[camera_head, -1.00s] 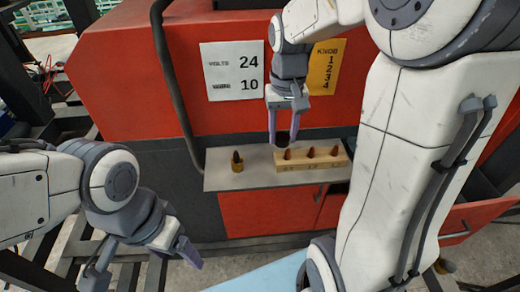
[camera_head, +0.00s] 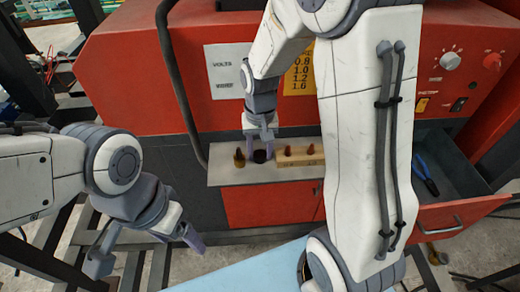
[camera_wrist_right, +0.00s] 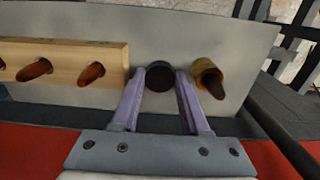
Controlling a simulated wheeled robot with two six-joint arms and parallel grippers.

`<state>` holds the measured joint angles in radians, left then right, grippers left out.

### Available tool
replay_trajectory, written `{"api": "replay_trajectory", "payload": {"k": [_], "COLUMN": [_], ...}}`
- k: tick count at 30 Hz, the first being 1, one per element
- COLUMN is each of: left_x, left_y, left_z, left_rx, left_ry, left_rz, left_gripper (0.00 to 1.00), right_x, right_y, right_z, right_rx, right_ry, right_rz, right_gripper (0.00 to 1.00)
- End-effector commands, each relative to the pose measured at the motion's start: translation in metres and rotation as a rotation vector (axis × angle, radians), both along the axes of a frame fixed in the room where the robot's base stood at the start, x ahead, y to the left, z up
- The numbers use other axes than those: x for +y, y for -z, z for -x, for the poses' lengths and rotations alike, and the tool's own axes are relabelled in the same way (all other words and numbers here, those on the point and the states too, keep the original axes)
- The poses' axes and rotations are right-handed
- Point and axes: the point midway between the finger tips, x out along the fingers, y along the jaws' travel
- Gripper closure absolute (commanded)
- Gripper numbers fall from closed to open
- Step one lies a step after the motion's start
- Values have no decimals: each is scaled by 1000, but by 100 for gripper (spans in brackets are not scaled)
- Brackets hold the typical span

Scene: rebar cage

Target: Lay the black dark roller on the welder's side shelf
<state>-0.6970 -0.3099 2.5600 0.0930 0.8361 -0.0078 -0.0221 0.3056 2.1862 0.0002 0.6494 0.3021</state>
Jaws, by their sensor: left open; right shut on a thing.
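The black roller (camera_wrist_right: 160,77) is between the purple fingertips of my right gripper (camera_wrist_right: 160,90), which is shut on it, seen end-on in the right wrist view. In the head view the roller (camera_head: 260,156) shows dark below the right fingers, over the grey side shelf (camera_head: 225,172) of the red welder (camera_head: 125,80). Whether it touches the shelf, I cannot tell. My left gripper (camera_head: 145,252) is open and empty, low at the left, away from the shelf.
A brass-coloured cup with a dark tip (camera_wrist_right: 208,78) stands on the shelf close beside the roller. A wooden block (camera_wrist_right: 60,62) with brown pegs is on its other side. An open drawer (camera_head: 455,190) holding blue-handled pliers (camera_head: 427,177) juts out at the right.

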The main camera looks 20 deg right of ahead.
Motion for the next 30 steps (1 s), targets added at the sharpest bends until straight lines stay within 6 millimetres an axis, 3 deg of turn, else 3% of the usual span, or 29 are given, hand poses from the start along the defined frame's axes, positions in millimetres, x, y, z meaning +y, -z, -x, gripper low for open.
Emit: {"api": "replay_trajectory", "payload": {"k": [3,4,17,30], "left_x": [0,0,0,0], "left_y": [3,2,1,16], "left_z": [0,0,0,0], "left_rx": [0,0,0,0], "left_ry": [-1,-1,0,-3], "left_rz": [0,0,0,0], "left_gripper": [22,22,22,22], "right_x": [0,0,0,0], "right_y": [4,3,-5,-91], "right_z": [0,0,-1,-1], "right_rx": [0,0,-4,-7], "right_ry": [0,0,0,0], "right_rz": [0,0,0,0], "right_gripper": [100,43,42,42]}}
